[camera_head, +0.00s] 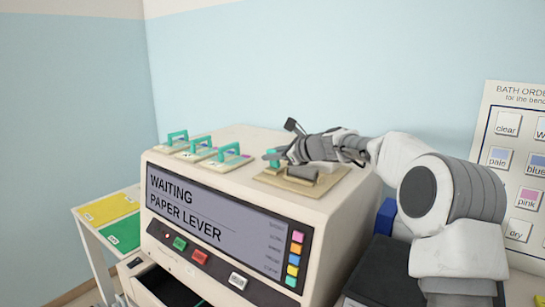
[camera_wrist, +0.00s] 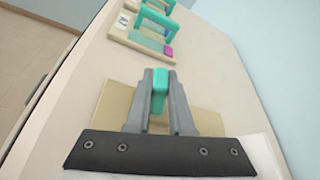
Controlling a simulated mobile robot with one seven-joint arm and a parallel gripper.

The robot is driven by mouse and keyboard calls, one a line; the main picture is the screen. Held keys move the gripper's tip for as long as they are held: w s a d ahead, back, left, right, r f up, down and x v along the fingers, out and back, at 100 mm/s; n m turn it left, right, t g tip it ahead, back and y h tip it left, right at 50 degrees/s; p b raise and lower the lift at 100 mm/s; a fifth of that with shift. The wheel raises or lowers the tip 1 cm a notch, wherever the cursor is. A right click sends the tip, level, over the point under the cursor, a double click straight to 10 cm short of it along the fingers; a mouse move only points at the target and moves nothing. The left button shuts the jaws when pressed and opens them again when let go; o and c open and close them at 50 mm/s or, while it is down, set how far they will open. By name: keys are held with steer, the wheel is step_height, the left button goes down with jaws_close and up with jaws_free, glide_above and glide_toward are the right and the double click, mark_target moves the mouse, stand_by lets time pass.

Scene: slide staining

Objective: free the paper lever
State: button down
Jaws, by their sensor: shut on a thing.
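A cream staining machine (camera_head: 230,150) has a display (camera_head: 215,215) that reads "WAITING PAPER LEVER". My gripper (camera_head: 275,157) is over the tan plate (camera_head: 290,180) at the right end of the machine's top. In the wrist view my gripper (camera_wrist: 159,90) is shut on a teal lever (camera_wrist: 159,88), whose upper end shows between the two grey fingers. The lever also shows in the head view (camera_head: 272,153). Its lower part is hidden by the fingers. A tan plate lies under the fingers in the wrist view (camera_wrist: 205,122).
Several other teal handles (camera_head: 203,145) stand on plates in a row to the left. A yellow tray (camera_head: 105,207) and a green tray (camera_head: 122,235) lie on a side table. Buttons (camera_head: 200,257) line the machine's front. A bath order board (camera_head: 515,170) stands at the right.

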steer(key=c, duration=0.8)
jaws_free()
steer(key=shift+s+d, duration=0.1)
steer(key=b+v, duration=0.2)
steer(key=v, duration=1.5)
steer(key=shift+s+d, duration=0.1)
